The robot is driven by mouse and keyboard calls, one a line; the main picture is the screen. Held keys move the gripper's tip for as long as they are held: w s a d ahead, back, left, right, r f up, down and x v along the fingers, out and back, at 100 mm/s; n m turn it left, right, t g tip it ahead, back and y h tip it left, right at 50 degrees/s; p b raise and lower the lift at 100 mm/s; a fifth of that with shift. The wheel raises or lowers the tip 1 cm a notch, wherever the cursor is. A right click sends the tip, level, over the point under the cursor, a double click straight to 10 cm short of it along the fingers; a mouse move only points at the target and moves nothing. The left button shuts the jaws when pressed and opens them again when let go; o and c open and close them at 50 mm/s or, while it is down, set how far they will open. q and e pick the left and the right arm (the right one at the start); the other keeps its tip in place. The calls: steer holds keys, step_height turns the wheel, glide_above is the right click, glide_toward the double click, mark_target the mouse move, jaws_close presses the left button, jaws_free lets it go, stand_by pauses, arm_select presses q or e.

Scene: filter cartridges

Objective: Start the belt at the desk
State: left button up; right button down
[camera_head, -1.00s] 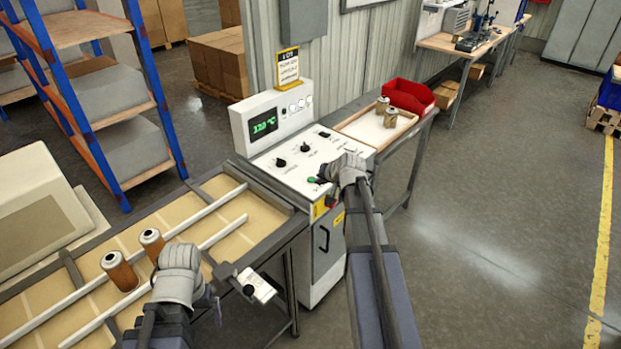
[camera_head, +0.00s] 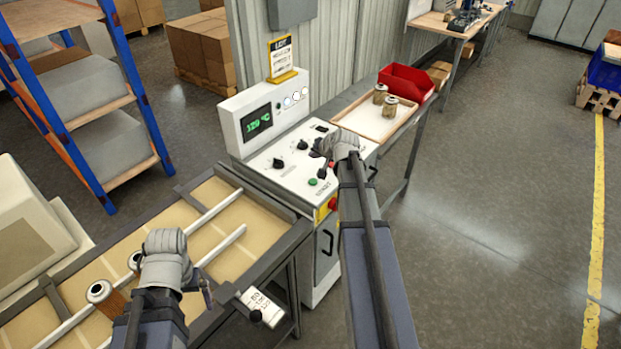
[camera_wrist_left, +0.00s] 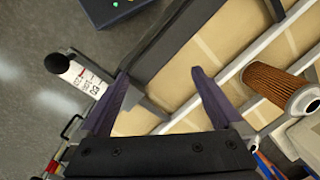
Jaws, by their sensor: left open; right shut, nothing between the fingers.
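The desk is a white control console (camera_head: 262,176) with a green-lit temperature display (camera_head: 257,122), black knobs, a green button (camera_head: 313,182) on its sloped top and a red button (camera_head: 332,204) at its front edge. My right gripper (camera_head: 322,148) is shut and empty over the right part of the panel, beyond the green button; contact cannot be told. The belt (camera_head: 208,246) runs lower left of the console. My left gripper (camera_head: 165,243) is above it, open and empty in the left wrist view (camera_wrist_left: 160,82).
A blue-orange rack (camera_head: 140,110) stands behind left.

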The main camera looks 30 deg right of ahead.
mark_target(314, 183)
arm_select(q)
steer(key=shift+w+f, duration=0.1)
steer(key=shift+f, duration=0.1)
arm_select(e)
steer(key=shift+f, duration=0.2)
arm_select(q)
step_height(314, 183, down, 8)
steer(key=b, duration=0.8)
steer(key=shift+f+b, duration=0.25)
steer(key=shift+b, duration=0.15)
arm_select(e)
step_height(314, 183, down, 8)
steer(key=shift+f, duration=0.25)
stand_by(0.7)
arm_select(q)
steer(key=shift+f+b, duration=0.4)
arm_select(e)
steer(key=shift+f, duration=0.4)
